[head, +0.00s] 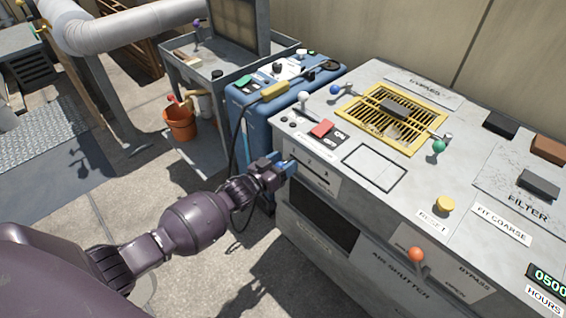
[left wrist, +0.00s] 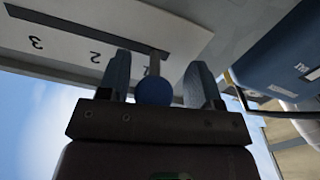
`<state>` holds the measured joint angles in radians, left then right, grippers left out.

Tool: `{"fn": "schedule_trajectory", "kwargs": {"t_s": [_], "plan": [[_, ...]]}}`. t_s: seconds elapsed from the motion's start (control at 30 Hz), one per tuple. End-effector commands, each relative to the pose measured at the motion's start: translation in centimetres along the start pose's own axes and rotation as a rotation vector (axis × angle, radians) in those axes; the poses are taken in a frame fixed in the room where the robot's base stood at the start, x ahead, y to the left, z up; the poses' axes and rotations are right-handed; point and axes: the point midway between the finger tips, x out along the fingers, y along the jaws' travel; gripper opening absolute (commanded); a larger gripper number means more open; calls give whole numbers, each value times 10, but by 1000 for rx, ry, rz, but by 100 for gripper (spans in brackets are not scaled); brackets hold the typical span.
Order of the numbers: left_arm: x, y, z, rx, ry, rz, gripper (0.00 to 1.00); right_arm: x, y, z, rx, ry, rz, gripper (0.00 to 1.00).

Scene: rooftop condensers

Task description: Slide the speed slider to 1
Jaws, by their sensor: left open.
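The speed slider has a round blue knob (left wrist: 155,90) on a short stem, at the right end of a dark slot in the left wrist view. Contact cannot be told. My right gripper is not in view.
The grey machine top (head: 375,168) carries a red switch (head: 322,128), a yellow grille (head: 390,118) and several knobs. An orange knob (head: 416,254) sticks out of the front. A blue unit (head: 270,118) stands close behind my gripper.

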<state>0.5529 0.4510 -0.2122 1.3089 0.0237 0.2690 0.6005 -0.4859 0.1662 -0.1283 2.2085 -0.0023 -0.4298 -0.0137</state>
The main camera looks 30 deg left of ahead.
Motion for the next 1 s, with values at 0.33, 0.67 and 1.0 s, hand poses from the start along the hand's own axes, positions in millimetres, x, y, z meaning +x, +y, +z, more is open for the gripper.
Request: {"fn": "schedule_trajectory", "kwargs": {"t_s": [0.33, 0.67, 1.0], "plan": [[-37, 0, -4, 3, 3, 0, 59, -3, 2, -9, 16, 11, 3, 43], [-91, 0, -3, 1, 2, -1, 59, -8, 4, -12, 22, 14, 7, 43], [-108, -1, -1, 0, 0, -1, 59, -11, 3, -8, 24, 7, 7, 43]]}}
